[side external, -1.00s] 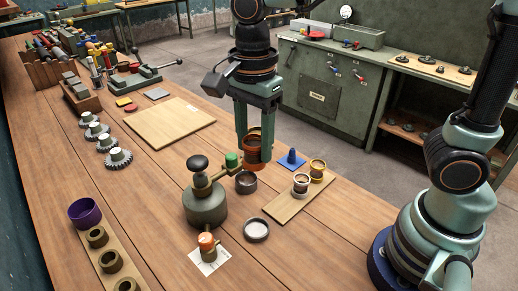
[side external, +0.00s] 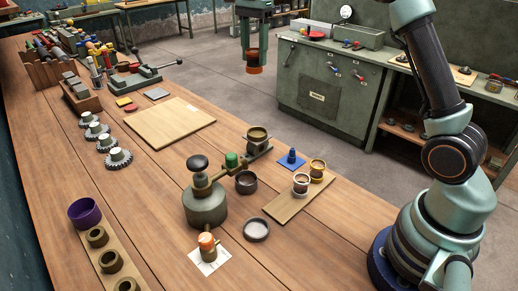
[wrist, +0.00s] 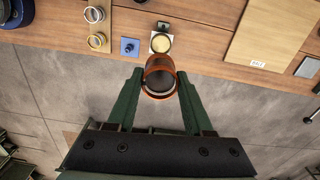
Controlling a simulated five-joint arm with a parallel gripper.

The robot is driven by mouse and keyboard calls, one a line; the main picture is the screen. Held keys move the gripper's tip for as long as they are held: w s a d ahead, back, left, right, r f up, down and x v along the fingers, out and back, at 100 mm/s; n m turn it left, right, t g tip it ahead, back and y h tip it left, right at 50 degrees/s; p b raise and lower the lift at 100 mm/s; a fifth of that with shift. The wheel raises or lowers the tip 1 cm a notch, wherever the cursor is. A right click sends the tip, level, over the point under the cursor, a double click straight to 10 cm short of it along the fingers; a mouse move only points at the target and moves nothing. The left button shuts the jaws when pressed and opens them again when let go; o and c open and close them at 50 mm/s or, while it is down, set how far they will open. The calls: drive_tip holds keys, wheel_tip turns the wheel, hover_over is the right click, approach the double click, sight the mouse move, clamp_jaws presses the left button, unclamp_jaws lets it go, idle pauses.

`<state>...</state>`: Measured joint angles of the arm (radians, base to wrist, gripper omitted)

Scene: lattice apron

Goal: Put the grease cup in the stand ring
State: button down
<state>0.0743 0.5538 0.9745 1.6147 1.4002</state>
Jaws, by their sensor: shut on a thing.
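My gripper (side external: 255,42) is raised beyond the far edge of the workbench, over the floor. It is shut on the grease cup (side external: 254,62), an orange-brown round cup with a dark band. In the wrist view the cup (wrist: 160,77) sits between both green fingers (wrist: 158,100), with its round opening showing. The stand ring (side external: 257,133) is a dark round holder with a pale tan inside, at the bench's far edge. It also shows in the wrist view (wrist: 161,43), above the held cup and apart from it. I cannot tell what lies inside it.
A valve body (side external: 205,207) with a green knob stands left of the ring. A dark cup (side external: 246,182), a shallow dish (side external: 256,229), a blue post (side external: 291,159) and a board (side external: 284,209) with two ringed cups are near. A bare wooden board (side external: 168,123) lies at left.

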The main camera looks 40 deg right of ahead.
drive_tip(key=shift+w+d, duration=0.2)
drive_tip(key=shift+d, duration=0.3)
drive_tip(key=shift+d+f, duration=0.1)
drive_tip(key=shift+d, duration=0.1)
wheel_tip(320, 180, down, 20)
drive_tip(key=shift+r, duration=0.15)
drive_tip(key=shift+c, duration=1.5)
unclamp_jaws()
